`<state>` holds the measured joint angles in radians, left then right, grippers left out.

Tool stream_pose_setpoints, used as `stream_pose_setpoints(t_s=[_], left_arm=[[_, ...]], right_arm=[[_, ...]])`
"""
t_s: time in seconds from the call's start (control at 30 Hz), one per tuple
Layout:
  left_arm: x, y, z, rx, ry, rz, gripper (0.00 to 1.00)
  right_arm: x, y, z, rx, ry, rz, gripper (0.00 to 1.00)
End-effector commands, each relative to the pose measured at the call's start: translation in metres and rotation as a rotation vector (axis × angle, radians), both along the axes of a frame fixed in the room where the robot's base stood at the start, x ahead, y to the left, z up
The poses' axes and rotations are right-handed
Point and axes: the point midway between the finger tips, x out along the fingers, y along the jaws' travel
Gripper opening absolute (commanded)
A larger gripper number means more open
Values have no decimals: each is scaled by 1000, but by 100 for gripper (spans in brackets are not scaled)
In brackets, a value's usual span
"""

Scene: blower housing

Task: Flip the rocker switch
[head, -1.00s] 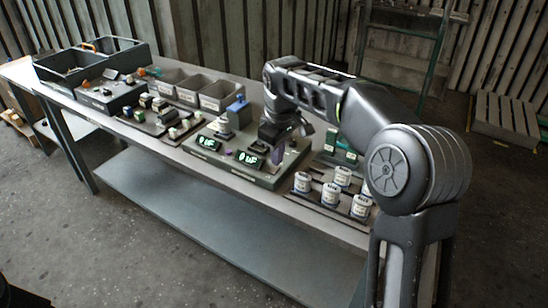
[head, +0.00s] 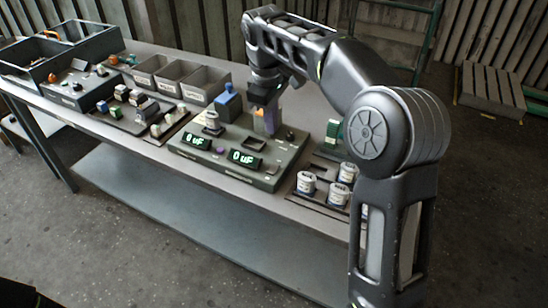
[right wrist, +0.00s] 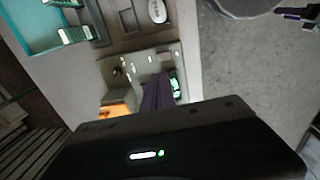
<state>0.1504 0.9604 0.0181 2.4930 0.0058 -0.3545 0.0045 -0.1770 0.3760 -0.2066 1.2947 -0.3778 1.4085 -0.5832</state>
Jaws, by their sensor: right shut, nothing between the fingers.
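A grey-green test station (head: 235,165) with two lit green displays, both reading 0 uF, sits on the bench in the head view. My right gripper (head: 268,126) is shut and empty, pointing down at the back right of the station. Its purple-grey fingers (right wrist: 157,94) also show in the right wrist view. An orange part (head: 259,112) shows just beside the fingers; it appears as a bright orange patch (right wrist: 119,107) in the right wrist view. My left gripper is out of view.
A blue block (head: 228,100) stands at the station's back left. White labelled cans (head: 306,183) stand in a tray to the right. Grey bins (head: 207,81) and a board of small parts (head: 137,112) lie to the left. The bench's front edge is clear.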

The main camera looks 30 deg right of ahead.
Motion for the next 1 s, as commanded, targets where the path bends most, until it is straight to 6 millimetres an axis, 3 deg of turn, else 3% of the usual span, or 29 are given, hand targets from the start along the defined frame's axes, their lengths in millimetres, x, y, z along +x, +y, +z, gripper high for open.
stream_pose_setpoints(t_s=[0.27, 0.7, 1.0], left_arm=[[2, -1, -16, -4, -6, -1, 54], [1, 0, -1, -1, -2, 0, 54], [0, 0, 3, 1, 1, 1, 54]], right_arm=[[1, -3, -31, 1, 3, 0, 0], [7, -11, -110, 0, 5, 0, 0], [9, -14, -137, 0, 1, -1, 0]])
